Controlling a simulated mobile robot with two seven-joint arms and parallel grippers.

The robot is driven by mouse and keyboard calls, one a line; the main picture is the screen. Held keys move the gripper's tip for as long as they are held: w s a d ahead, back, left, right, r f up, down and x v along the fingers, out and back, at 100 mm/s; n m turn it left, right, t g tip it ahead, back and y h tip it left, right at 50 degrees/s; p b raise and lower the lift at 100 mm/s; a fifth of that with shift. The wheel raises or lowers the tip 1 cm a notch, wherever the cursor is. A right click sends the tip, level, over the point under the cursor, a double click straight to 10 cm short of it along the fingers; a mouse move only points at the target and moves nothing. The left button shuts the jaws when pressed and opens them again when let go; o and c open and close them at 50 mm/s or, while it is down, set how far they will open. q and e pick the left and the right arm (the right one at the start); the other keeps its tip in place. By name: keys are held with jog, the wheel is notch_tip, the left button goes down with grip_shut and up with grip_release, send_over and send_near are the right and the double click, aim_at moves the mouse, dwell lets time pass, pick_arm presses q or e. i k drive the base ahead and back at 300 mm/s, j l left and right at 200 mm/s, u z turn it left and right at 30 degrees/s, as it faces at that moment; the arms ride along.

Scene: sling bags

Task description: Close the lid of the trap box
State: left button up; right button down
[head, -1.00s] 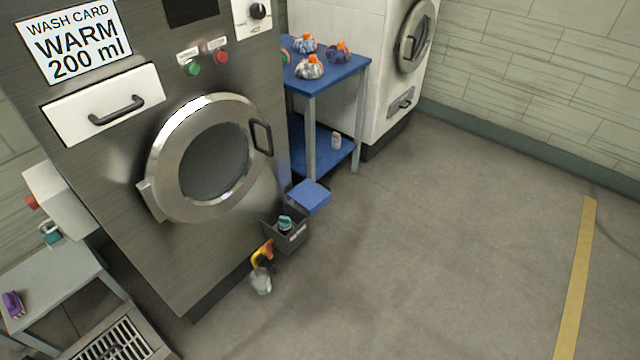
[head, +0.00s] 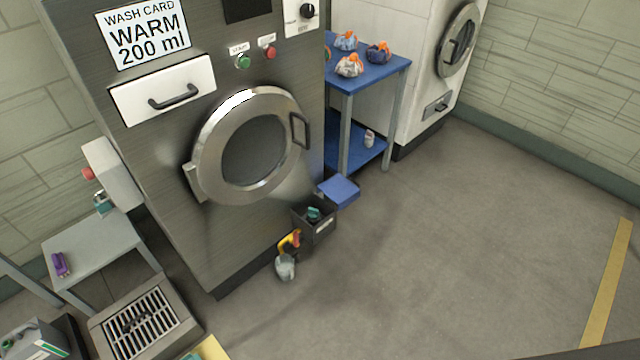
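The trap box (head: 323,229) is a small dark grey open box on the floor at the washing machine's lower right corner. Its blue lid (head: 339,190) stands open, tipped back to the right and away from the opening. A teal item (head: 314,214) shows inside the box. A yellow and orange handled thing (head: 289,241) with a grey lower part (head: 286,267) is on the floor just in front of the box. Neither of my grippers shows in the head view.
The large steel washing machine (head: 170,230) stands behind the box. A blue table (head: 385,72) with several bundles is behind it. A floor drain grate (head: 138,318) and a small grey table (head: 88,250) are at left. The floor right of the box is clear.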

aim_at(341, 190)
jog(key=i+l+u, duration=0.1)
jog(key=u, duration=0.25)
jog(key=i+l+u, duration=0.1)
jog(key=l+u, duration=0.35)
jog(key=u, duration=0.2)
jog(key=i+l+u, duration=0.1)
jog(key=l+u, duration=0.15)
jog(key=l, duration=0.2)
jog(key=l+u, duration=0.2)
jog(key=l, duration=0.2)
jog(key=l+u, duration=0.2)
jog(key=l, duration=0.7)
jog(key=l+u, duration=0.2)
jog(key=l, duration=0.75)
jog(key=k+l, duration=0.1)
jog(key=l, duration=0.55)
jog(key=k+l, duration=0.1)
jog(key=l, duration=1.15)
jog(key=k, duration=0.05)
